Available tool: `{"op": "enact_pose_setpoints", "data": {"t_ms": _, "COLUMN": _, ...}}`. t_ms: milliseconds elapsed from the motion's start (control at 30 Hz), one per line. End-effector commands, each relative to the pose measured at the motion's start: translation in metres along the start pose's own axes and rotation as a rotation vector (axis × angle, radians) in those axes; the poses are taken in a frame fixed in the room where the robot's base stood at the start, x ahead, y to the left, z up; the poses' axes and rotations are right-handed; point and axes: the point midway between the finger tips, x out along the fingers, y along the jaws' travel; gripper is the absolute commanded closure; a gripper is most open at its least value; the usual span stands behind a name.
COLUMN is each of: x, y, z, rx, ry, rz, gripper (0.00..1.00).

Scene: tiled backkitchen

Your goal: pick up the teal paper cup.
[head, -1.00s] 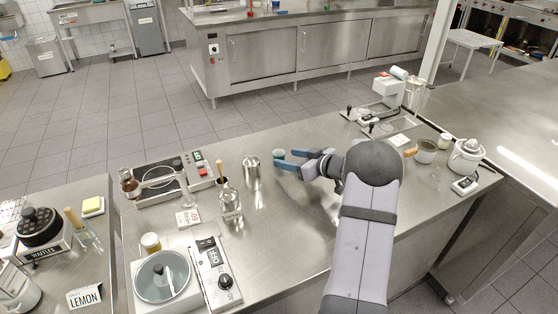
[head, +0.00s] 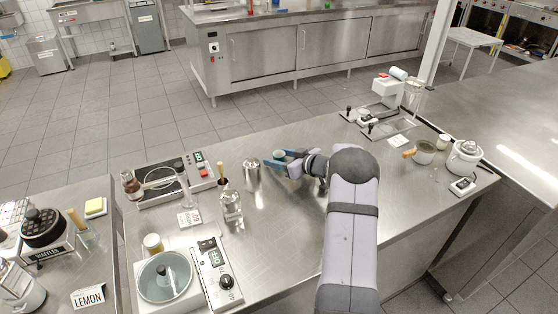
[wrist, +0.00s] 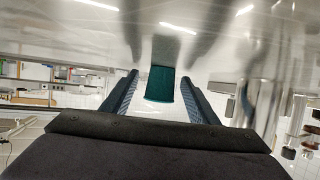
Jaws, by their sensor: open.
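The teal paper cup (head: 279,154) stands on the steel table near its back edge, partly hidden by my gripper in the head view. In the wrist view the teal cup (wrist: 160,84) shows ahead, between the two fingers. My gripper (head: 274,162) is open, its blue fingers low over the table on either side of the cup. In the wrist view the fingers of my gripper (wrist: 160,92) show a gap on both sides of the cup.
A shiny metal canister (head: 251,174) stands close to the left of the cup. A glass bottle (head: 231,205) is further left and nearer. The table right of my arm has bare steel.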

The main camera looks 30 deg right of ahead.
Motion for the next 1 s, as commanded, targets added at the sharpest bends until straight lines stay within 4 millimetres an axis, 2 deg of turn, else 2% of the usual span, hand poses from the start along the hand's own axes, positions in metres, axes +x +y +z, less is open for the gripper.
{"op": "enact_pose_setpoints", "data": {"t_ms": 33, "x": 0.0, "y": 0.0, "z": 0.0, "rx": 0.0, "ry": 0.0, "rz": 0.0, "gripper": 0.46}}
{"op": "enact_pose_setpoints", "data": {"t_ms": 67, "x": 0.0, "y": 0.0, "z": 0.0, "rx": 0.0, "ry": 0.0, "rz": 0.0, "gripper": 0.51}}
{"op": "enact_pose_setpoints", "data": {"t_ms": 200, "x": 0.0, "y": 0.0, "z": 0.0, "rx": 0.0, "ry": 0.0, "rz": 0.0, "gripper": 0.84}}
{"op": "enact_pose_setpoints", "data": {"t_ms": 233, "x": 0.0, "y": 0.0, "z": 0.0, "rx": 0.0, "ry": 0.0, "rz": 0.0, "gripper": 0.9}}
{"op": "enact_pose_setpoints", "data": {"t_ms": 500, "x": -0.001, "y": 0.0, "z": -0.001, "rx": 0.0, "ry": 0.001, "rz": 0.0, "gripper": 0.9}}
{"op": "enact_pose_setpoints", "data": {"t_ms": 667, "x": -0.004, "y": 0.0, "z": -0.009, "rx": -0.002, "ry": 0.002, "rz": 0.0, "gripper": 0.9}}
{"op": "enact_pose_setpoints", "data": {"t_ms": 1000, "x": -0.024, "y": 0.0, "z": -0.058, "rx": -0.004, "ry": 0.004, "rz": 0.001, "gripper": 0.9}}
